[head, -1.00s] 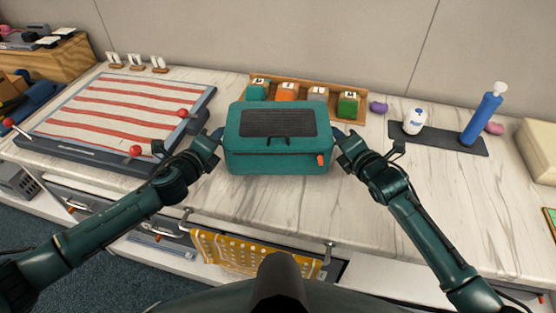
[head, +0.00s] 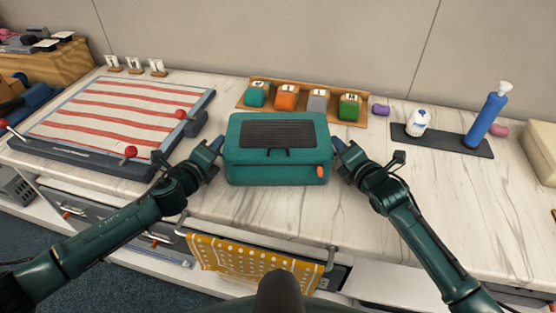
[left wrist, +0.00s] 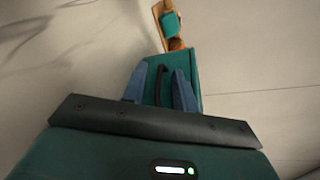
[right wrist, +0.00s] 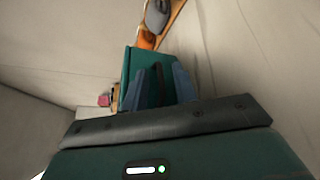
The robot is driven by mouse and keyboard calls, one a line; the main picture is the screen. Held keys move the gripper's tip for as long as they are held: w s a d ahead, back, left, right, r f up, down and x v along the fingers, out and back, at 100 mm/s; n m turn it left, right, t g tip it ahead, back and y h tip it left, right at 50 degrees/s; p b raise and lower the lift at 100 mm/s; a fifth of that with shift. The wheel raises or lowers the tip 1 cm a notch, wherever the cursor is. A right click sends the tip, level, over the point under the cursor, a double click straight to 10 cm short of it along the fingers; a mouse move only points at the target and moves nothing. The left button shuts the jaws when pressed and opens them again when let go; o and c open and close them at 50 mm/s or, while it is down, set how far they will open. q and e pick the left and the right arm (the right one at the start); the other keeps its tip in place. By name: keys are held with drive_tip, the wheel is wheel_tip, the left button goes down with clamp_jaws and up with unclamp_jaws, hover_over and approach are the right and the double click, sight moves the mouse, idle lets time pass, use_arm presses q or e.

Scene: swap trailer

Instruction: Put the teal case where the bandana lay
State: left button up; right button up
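The teal case (head: 277,168) with a dark ribbed lid panel and an orange tab is upright at the middle counter, between my grippers. My left gripper (head: 217,150) is at its left side; the left wrist view shows the fingers (left wrist: 160,90) around a dark side handle. My right gripper (head: 338,152) is at its right side; the right wrist view shows the fingers (right wrist: 160,85) around the other handle. I cannot tell whether the case's underside touches the counter. A yellow cloth with white dots (head: 255,262), likely the bandana, hangs at the counter front.
A red-and-white striped board (head: 110,118) with red knobs lies left. A wooden rack (head: 300,86) with coloured bins stands behind the case. A dark mat (head: 450,143) bears a white bottle (head: 418,121) and a blue bottle (head: 486,120).

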use_arm(q)
drive_tip(key=v, duration=0.8)
use_arm(e)
drive_tip(key=shift+s+a, duration=0.1)
drive_tip(key=v, duration=1.2)
use_arm(q)
drive_tip(key=shift+s, duration=0.1)
